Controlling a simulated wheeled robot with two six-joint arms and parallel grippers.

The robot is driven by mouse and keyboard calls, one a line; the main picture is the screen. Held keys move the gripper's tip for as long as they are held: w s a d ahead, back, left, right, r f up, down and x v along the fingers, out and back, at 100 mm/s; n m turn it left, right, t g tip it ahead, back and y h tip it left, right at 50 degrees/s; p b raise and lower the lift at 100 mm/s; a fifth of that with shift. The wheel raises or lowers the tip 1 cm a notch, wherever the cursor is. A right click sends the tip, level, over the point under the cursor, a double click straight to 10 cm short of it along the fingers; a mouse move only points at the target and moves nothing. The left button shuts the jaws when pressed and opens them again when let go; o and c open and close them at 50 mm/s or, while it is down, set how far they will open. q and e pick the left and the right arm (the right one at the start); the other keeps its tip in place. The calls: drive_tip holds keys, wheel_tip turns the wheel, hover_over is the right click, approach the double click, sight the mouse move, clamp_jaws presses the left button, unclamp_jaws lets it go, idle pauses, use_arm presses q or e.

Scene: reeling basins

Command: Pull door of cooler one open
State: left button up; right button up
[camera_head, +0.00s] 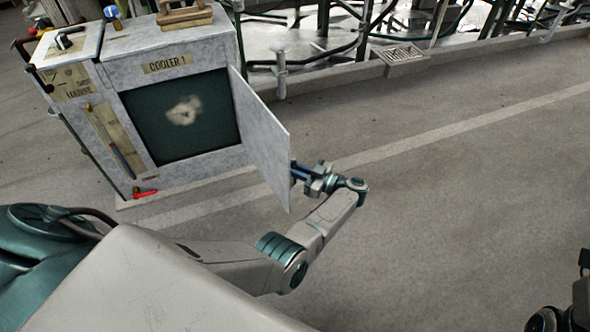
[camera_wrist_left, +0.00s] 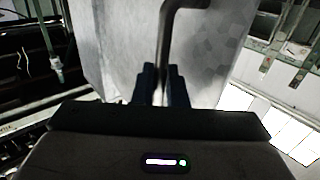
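The cooler labelled COOLER 1 (camera_head: 225,45) stands at the upper left in the head view. Its door (camera_head: 262,135) is swung wide open toward the right, and the dark green interior (camera_head: 180,117) shows. My left gripper (camera_head: 297,172) is at the outer face of the door, near its free edge. In the left wrist view, the door's grey bar handle (camera_wrist_left: 166,45) runs down between the two fingers of the left gripper (camera_wrist_left: 161,82), which are closed on it. The door panel (camera_wrist_left: 110,50) lies behind the handle. My right gripper does not show clearly.
A cabinet (camera_head: 70,50) with a red-handled valve (camera_head: 145,194) low down adjoins the cooler on the left. A wooden block (camera_head: 185,15) lies on top. A curb with a drain grate (camera_head: 403,55) runs behind. The floor to the right is clear.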

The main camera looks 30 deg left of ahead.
use_arm(q)
drive_tip(key=shift+o, duration=1.3)
drive_tip(key=shift+a, duration=0.15)
drive_tip(key=d+b, duration=0.1)
drive_tip(key=d, duration=1)
drive_tip(key=shift+w, duration=0.15)
